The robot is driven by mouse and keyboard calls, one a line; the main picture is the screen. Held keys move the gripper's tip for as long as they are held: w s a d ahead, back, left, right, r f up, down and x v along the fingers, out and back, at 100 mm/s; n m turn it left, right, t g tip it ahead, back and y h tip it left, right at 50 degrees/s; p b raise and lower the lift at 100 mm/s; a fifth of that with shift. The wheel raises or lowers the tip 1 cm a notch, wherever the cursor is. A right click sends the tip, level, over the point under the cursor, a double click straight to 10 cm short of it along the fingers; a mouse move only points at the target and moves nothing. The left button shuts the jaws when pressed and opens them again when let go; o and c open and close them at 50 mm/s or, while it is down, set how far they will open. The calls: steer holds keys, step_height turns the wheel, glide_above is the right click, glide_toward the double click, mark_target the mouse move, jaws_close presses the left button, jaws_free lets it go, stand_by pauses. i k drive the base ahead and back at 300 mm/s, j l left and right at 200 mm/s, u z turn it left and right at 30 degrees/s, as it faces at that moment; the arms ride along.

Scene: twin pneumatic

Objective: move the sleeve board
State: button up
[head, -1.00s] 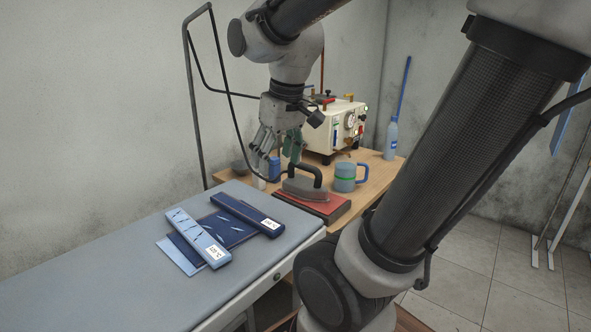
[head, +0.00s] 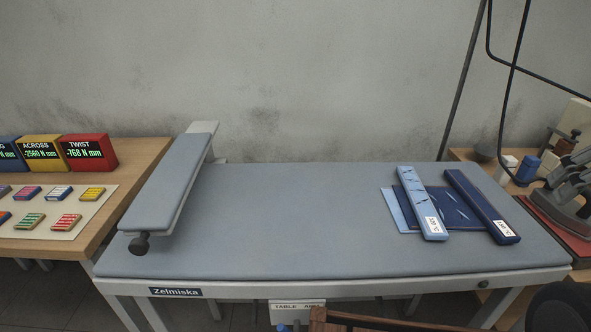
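The sleeve board (head: 168,185) is a long, narrow, grey padded board. In the head view it lies over the left end of the grey ironing table (head: 300,225), slanting from the back towards the front left. A dark round knob (head: 138,244) shows at its near end, and a pale bracket (head: 207,144) at its far end.
Two labelled blue bars, light (head: 421,203) and dark (head: 481,206), lie on blue cloth on the table's right side. The table's middle is clear. A wooden table (head: 150,155) with display boxes (head: 90,152) and coloured blocks stands left. A red iron rest (head: 560,228) is at right.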

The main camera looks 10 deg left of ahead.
mark_target(156, 211)
steer(key=u, duration=1.85)
